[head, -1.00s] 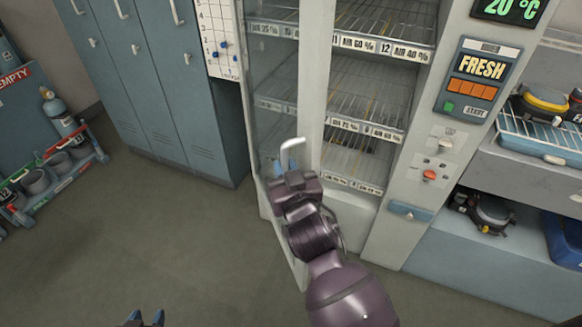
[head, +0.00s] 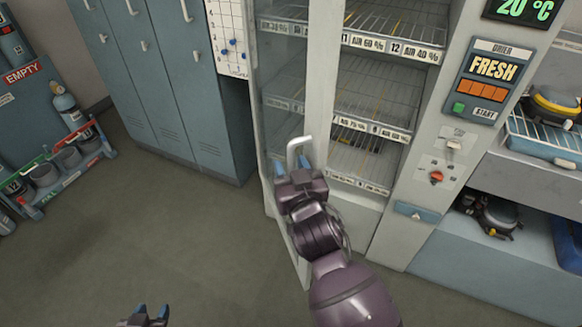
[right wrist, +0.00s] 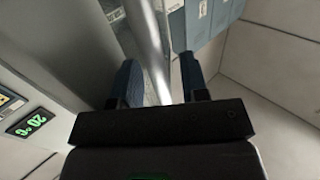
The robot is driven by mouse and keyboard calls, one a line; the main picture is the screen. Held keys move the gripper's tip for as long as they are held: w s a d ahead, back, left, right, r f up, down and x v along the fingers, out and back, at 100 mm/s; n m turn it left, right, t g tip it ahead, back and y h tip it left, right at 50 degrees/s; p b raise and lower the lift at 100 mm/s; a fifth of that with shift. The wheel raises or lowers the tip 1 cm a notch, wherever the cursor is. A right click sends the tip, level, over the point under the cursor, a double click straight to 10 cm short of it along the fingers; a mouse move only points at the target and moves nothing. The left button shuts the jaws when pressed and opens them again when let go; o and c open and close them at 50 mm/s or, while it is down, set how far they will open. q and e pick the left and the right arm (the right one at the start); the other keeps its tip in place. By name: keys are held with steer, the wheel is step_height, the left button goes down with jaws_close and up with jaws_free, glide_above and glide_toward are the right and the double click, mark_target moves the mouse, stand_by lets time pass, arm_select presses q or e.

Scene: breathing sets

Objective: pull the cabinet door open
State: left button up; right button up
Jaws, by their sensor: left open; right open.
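The tall drier cabinet (head: 403,170) has a glass door with a pale frame (head: 320,85). The door stands ajar, its free edge out in front of the cabinet, and the wire shelves show through the gap. A white loop handle (head: 299,142) sits on the door frame. My right gripper (head: 291,168) is open at the handle, its blue fingertips just below the loop's top. In the right wrist view the two fingers (right wrist: 158,82) are apart with a pale bar between them; contact cannot be told. My left gripper (head: 150,312) is open and empty, low over the floor.
Blue lockers (head: 165,85) stand left of the cabinet. A rack with a cylinder and cups (head: 65,160) is at the far left. A counter with masks (head: 490,212) is at the right. The floor (head: 190,235) in front is clear.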

arm_select(q)
steer(key=shift+f+b, duration=0.45)
steer(key=shift+f, duration=0.05)
arm_select(e)
steer(key=s+d, duration=0.2)
steer(key=s, duration=0.8)
steer(key=shift+s, duration=0.3)
